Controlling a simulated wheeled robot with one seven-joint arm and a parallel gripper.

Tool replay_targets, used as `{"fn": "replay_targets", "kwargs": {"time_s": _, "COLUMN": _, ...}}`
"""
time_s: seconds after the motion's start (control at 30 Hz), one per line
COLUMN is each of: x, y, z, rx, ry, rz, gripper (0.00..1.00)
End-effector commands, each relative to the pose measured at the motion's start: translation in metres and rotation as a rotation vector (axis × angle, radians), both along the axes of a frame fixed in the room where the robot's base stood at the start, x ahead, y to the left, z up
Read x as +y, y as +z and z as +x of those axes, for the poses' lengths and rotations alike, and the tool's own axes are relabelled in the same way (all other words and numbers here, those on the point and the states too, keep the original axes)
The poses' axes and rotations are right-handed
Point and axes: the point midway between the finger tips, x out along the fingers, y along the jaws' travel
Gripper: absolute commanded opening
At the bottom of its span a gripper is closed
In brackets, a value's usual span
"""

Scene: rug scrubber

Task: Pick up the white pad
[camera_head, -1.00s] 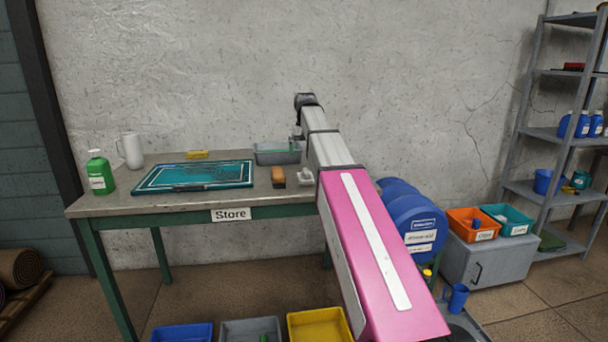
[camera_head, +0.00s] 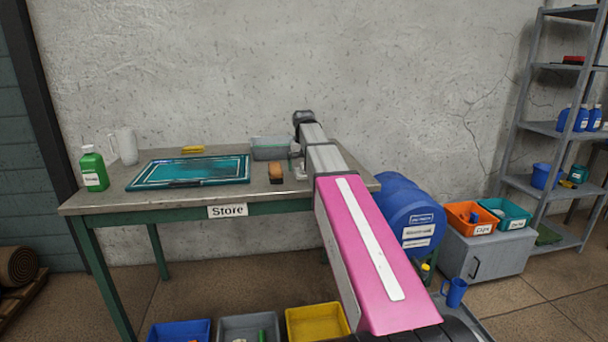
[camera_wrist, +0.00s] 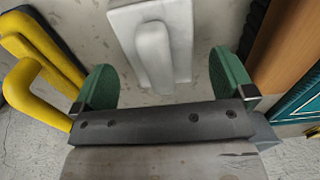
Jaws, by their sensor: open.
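The white pad (camera_wrist: 178,14), a flat white block with a raised rounded grip, lies on the worn tabletop in the wrist view. In the head view the white pad (camera_head: 301,174) is at the table's right part, partly hidden by my arm. My gripper (camera_wrist: 164,72) is open, with one green finger on each side of the pad's grip and visible gaps to both. In the head view my gripper (camera_head: 297,157) is low over the pad, mostly hidden by my arm.
An orange-brown brush (camera_head: 276,172) lies close left of the pad, and a grey bin (camera_head: 270,149) stands behind. A teal tray (camera_head: 190,172) and green bottle (camera_head: 93,170) are farther left. A yellow object (camera_wrist: 35,62) is close on the left in the wrist view.

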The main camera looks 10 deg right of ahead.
Motion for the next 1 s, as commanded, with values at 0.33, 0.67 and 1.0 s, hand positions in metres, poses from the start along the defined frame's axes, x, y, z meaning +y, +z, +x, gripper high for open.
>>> {"fn": "replay_targets", "kwargs": {"time_s": 0.33, "x": 0.0, "y": -0.021, "z": 0.0, "rx": 0.0, "ry": 0.0, "rz": 0.0, "gripper": 1.0}}
{"fn": "replay_targets", "kwargs": {"time_s": 0.67, "x": 0.0, "y": -0.021, "z": 0.0, "rx": 0.0, "ry": 0.0, "rz": 0.0, "gripper": 0.5}}
{"fn": "replay_targets", "kwargs": {"time_s": 1.0, "x": 0.0, "y": -0.016, "z": 0.0, "rx": 0.0, "ry": 0.0, "rz": 0.0, "gripper": 0.5}}
